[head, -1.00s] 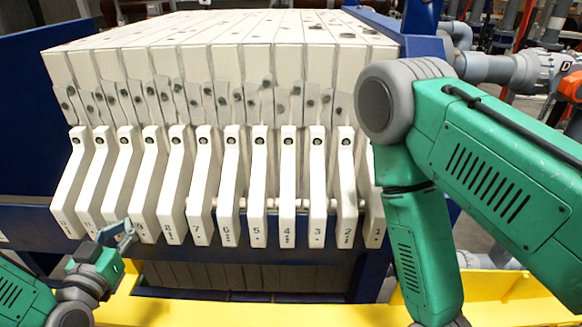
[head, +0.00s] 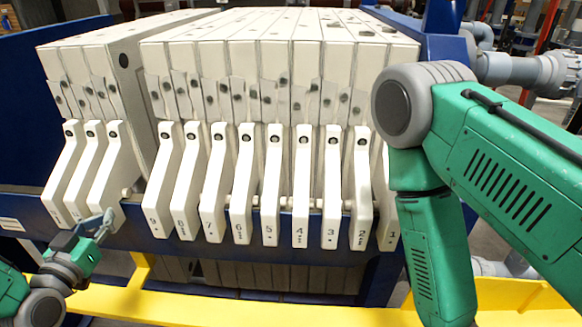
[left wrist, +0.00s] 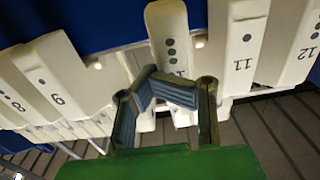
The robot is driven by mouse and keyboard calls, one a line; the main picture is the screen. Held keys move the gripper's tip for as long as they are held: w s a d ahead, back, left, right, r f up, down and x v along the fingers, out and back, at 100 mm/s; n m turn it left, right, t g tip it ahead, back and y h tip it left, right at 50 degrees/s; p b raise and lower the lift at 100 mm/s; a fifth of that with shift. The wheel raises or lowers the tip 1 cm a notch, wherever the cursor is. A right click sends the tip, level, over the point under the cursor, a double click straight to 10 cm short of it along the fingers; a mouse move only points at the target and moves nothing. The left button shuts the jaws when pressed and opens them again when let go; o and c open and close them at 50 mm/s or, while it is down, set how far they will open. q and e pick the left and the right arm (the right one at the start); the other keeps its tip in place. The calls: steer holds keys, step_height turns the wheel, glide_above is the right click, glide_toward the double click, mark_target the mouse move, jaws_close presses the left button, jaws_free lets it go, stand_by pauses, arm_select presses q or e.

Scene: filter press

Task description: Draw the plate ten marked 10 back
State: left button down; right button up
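Plate ten is a cream plate whose handle (head: 118,175) stands left of a wide gap in the head view, beside two farther handles. In the left wrist view its dotted handle (left wrist: 170,30) is upright in the middle, its number partly hidden by my fingers. My left gripper (head: 106,219) is at the lower end of that handle. In the left wrist view the fingertips of my left gripper (left wrist: 153,76) come together, overlapping the handle's edge on the plate nine side. I cannot tell exactly where they touch. My right gripper is out of view.
Plate nine's handle (head: 165,185) heads the row on the right of the gap. Plate eleven's handle (left wrist: 240,45) is close beside plate ten. A yellow rail (head: 220,305) runs along the front. My right arm covers the right side.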

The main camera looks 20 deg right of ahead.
arm_select(q)
steer(key=shift+w+a, duration=0.45)
steer(key=shift+a, duration=0.3)
steer(key=shift+w+a+r, duration=0.15)
steer(key=shift+a, duration=0.15)
steer(key=shift+w+a+r+b, duration=0.1)
steer(key=shift+a+b, duration=0.1)
steer(key=shift+a, duration=0.3)
steer(key=shift+w+a+b, duration=0.1)
steer(key=shift+a+b, duration=0.05)
steer(key=shift+a, duration=0.35)
steer(key=shift+w+a, duration=0.2)
steer(key=shift+a, duration=0.25)
steer(key=shift+s+a+f, duration=0.15)
steer(key=shift+f, duration=0.05)
steer(key=p, duration=0.2)
glide_toward(82, 214)
steer(key=shift+w+d, duration=0.25)
steer(key=shift+d, duration=0.4)
steer(key=shift+w+d, duration=0.25)
steer(key=shift+d, duration=0.4)
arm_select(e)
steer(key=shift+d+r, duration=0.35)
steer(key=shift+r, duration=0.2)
